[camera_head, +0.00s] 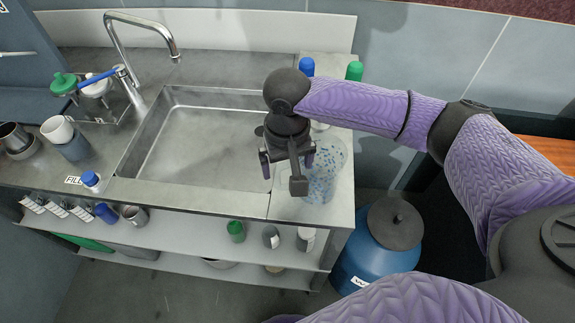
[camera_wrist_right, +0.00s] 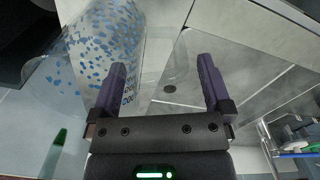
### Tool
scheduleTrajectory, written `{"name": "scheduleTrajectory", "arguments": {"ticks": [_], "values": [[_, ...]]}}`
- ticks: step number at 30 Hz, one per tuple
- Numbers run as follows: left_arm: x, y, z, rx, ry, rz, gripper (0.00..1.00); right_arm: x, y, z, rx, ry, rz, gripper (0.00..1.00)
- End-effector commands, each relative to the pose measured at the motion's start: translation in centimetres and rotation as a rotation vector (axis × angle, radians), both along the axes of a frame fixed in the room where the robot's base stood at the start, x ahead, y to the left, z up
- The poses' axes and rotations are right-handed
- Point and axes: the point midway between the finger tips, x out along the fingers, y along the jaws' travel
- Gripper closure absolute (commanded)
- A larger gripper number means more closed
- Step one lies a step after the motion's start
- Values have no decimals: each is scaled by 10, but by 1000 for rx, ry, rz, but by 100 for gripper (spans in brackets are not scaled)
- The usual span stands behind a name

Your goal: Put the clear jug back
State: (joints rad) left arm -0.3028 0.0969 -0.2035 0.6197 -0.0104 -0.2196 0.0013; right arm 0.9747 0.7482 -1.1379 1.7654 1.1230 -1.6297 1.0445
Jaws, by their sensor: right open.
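The clear jug (camera_head: 325,172), see-through with blue specks, stands on the counter right of the sink, partly hidden behind my right gripper. In the right wrist view the clear jug (camera_wrist_right: 98,50) fills the upper left, and the left finger overlaps its printed side. My right gripper (camera_head: 287,168) is open, just left of the jug in the head view. Its two purple fingers (camera_wrist_right: 163,88) are apart with a faint clear shape between them; I cannot tell whether they touch the jug. My left gripper is not in view.
The empty steel sink (camera_head: 205,145) with a tall tap (camera_head: 140,20) lies left of the jug. Blue-capped (camera_head: 307,66) and green-capped (camera_head: 355,70) bottles stand behind. A blue drum (camera_head: 385,245) stands on the floor at right. A shelf below holds small bottles.

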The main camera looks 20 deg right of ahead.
Motion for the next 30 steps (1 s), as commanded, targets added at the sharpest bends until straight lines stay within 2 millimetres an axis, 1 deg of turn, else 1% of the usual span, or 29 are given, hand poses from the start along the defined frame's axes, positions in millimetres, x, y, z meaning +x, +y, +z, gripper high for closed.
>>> {"name": "scheduleTrajectory", "arguments": {"ticks": [1, 3, 6, 9, 12, 15, 24, 30], "values": [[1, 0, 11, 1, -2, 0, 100, 1, 0, 20, 0, -6, 1, 0], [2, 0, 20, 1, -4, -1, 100, 1, 0, 42, 2, -5, 1, 0], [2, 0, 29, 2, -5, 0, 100, 1, 1, 70, 2, -5, 2, 0], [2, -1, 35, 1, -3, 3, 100, 1, 0, 90, 0, -4, 0, 0], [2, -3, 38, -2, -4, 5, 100, 1, 1, 102, 1, -2, 0, 0], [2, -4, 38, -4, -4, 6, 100, 1, 1, 105, 1, -1, 0, 0], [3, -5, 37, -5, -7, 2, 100, 1, 0, 105, 1, -1, 0, 0], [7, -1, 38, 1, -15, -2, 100, 1, 0, 105, 1, -1, 0, 0]]}}
